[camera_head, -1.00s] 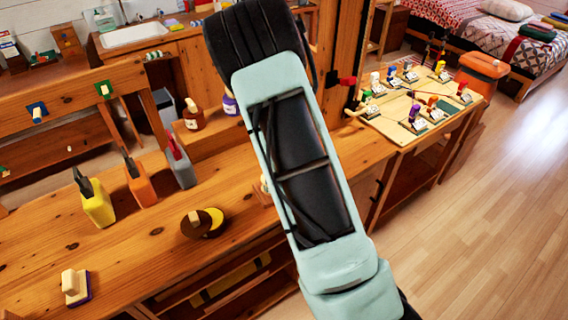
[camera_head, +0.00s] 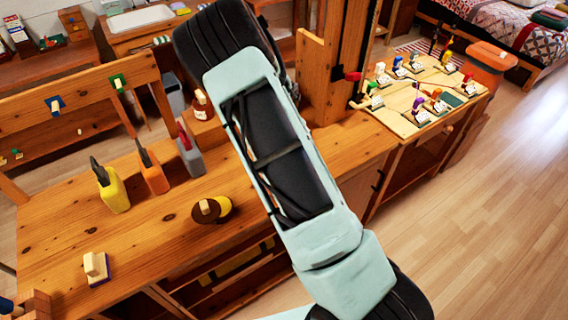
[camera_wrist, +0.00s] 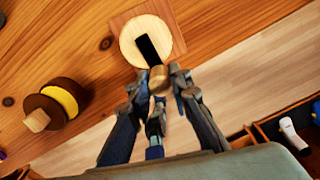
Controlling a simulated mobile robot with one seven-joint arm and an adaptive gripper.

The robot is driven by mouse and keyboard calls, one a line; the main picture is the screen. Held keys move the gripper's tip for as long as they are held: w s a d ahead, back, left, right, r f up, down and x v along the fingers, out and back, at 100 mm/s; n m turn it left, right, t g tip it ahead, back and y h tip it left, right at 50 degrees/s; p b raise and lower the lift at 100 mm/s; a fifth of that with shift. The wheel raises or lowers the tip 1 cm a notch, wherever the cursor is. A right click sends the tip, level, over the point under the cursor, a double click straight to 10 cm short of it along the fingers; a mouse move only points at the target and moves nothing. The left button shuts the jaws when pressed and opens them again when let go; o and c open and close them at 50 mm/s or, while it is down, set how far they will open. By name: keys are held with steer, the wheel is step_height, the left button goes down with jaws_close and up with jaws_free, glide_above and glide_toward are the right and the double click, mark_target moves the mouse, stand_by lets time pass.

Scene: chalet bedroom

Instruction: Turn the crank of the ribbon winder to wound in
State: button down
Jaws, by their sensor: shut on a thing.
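In the wrist view, a pale round wooden disc (camera_wrist: 137,42) sits on a square wooden base (camera_wrist: 175,25) on the bench, apparently the ribbon winder. A black crank bar (camera_wrist: 148,49) runs from near the disc's middle toward my gripper and ends in a wooden knob (camera_wrist: 157,74). My gripper (camera_wrist: 158,84) has its fingers on either side of the knob and is shut on it. No ribbon can be made out. In the head view, my arm hides the winder and the gripper.
A brown and yellow spool-like piece (camera_head: 212,209) lies on the bench (camera_head: 150,235); it also shows in the wrist view (camera_wrist: 62,100). A wooden post (camera_head: 335,70) rises beyond my arm.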

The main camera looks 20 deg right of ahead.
steer(key=shift+m, duration=0.3)
stand_by(0.4)
steer(key=c, duration=1.8)
jaws_free()
steer(key=shift+o, duration=0.2)
step_height(320, 180, up, 12)
